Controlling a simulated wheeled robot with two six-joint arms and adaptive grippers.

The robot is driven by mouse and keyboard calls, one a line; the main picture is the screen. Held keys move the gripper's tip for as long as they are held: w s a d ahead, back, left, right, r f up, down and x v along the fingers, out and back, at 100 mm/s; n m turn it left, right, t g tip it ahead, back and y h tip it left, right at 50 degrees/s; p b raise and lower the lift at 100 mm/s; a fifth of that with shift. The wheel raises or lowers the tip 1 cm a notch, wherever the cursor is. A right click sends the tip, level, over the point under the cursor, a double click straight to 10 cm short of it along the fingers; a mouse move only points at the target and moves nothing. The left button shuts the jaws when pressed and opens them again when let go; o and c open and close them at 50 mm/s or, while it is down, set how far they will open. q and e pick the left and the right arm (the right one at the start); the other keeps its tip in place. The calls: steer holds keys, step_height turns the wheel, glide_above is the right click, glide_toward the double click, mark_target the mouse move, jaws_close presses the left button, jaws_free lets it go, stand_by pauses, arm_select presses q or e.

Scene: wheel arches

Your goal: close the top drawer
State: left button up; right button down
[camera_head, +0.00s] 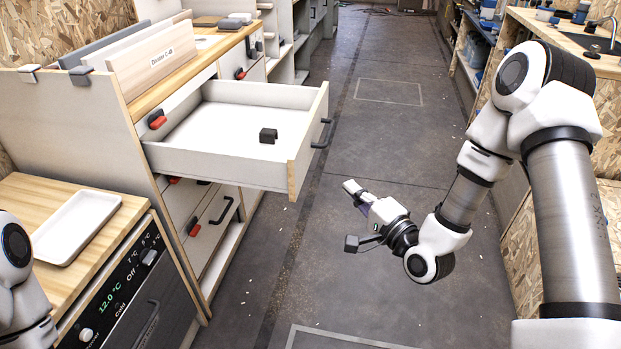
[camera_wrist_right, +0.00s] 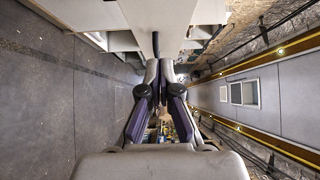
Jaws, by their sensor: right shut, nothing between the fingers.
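The top drawer (camera_head: 240,170) is white with wood edges and stands pulled far out of the cabinet at the left. Its black bar handle (camera_head: 322,133) is on the front panel. A small dark block (camera_head: 268,135) lies inside the drawer. My right gripper (camera_head: 350,190) is shut and empty. In the picture it is below and to the right of the drawer front, apart from the handle. In the right wrist view the fingertips (camera_wrist_right: 160,68) are together. A dark bar shows just beyond them. My left gripper is out of view; only part of my left arm shows.
A lower drawer with a black handle (camera_head: 221,210) is below. An appliance with a display (camera_head: 118,293) and a white tray (camera_head: 77,226) on its wooden top stand at lower left. The grey floor (camera_head: 390,125) is clear. Workbenches line the right side.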

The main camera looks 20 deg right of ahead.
glide_toward(304, 160)
steer(key=w+d, duration=0.2)
steer(key=w, duration=0.1)
steer(key=w+a, duration=0.1)
steer(key=w+a+b, duration=0.1)
steer(key=shift+w+a+f, duration=0.1)
steer(key=shift+w+a, duration=0.15)
steer(key=shift+w, duration=0.15)
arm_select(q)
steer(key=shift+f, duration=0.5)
arm_select(e)
steer(key=shift+w+a, duration=0.2)
steer(key=shift+a, duration=0.05)
steer(key=shift+w+a, duration=0.1)
steer(key=shift+w, duration=0.05)
